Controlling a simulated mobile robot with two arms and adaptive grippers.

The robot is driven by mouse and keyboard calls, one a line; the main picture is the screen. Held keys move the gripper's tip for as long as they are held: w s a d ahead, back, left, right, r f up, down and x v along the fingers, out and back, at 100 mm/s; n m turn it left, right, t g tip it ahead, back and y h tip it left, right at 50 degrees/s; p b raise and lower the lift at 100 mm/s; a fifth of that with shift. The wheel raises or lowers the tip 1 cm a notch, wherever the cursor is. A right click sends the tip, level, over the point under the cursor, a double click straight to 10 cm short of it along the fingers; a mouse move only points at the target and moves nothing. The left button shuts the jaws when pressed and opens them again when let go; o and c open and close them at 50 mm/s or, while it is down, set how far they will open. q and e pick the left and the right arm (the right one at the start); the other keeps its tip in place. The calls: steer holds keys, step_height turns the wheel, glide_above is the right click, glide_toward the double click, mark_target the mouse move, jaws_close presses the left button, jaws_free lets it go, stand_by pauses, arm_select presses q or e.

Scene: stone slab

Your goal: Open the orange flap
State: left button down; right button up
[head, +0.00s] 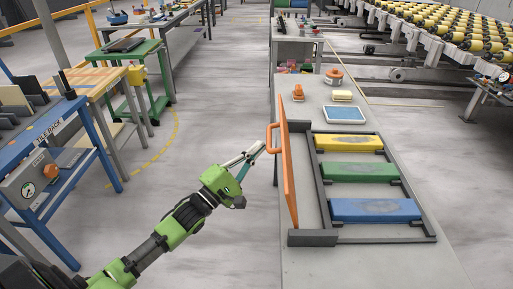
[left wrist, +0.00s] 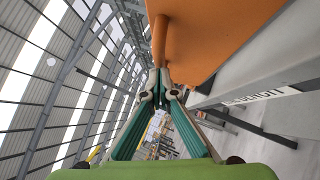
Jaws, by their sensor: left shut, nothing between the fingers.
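The orange flap (head: 289,175) stands about upright along the left side of a dark frame (head: 380,239) on the stone slab. Its orange handle (head: 269,138) sticks out to the left. The flap's face (left wrist: 215,35) and the handle (left wrist: 159,40) also show in the left wrist view. My left gripper (head: 259,147) is shut and empty, left of the flap, with its tips close to the handle's lower end. In the left wrist view its tips (left wrist: 160,82) lie just below the handle; I cannot tell if they touch. My right gripper is not in view.
Inside the frame lie a yellow block (head: 348,143), a green block (head: 360,172) and a blue block (head: 375,210), uncovered. A tile rack (head: 45,150) stands far left. The floor between is clear.

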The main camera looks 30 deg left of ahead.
mark_target(268, 143)
arm_select(q)
steer(key=d+r+m+g+p, duration=0.1)
steer(key=p, duration=0.3)
steer(key=w+d+r+m+g+p, duration=0.1)
steer(key=r+m+p, duration=0.1)
steer(key=p, duration=0.3)
steer(key=shift+w+d+g, duration=0.2)
steer(key=shift+d+g, duration=0.1)
steer(key=shift+f, duration=0.15)
stand_by(0.3)
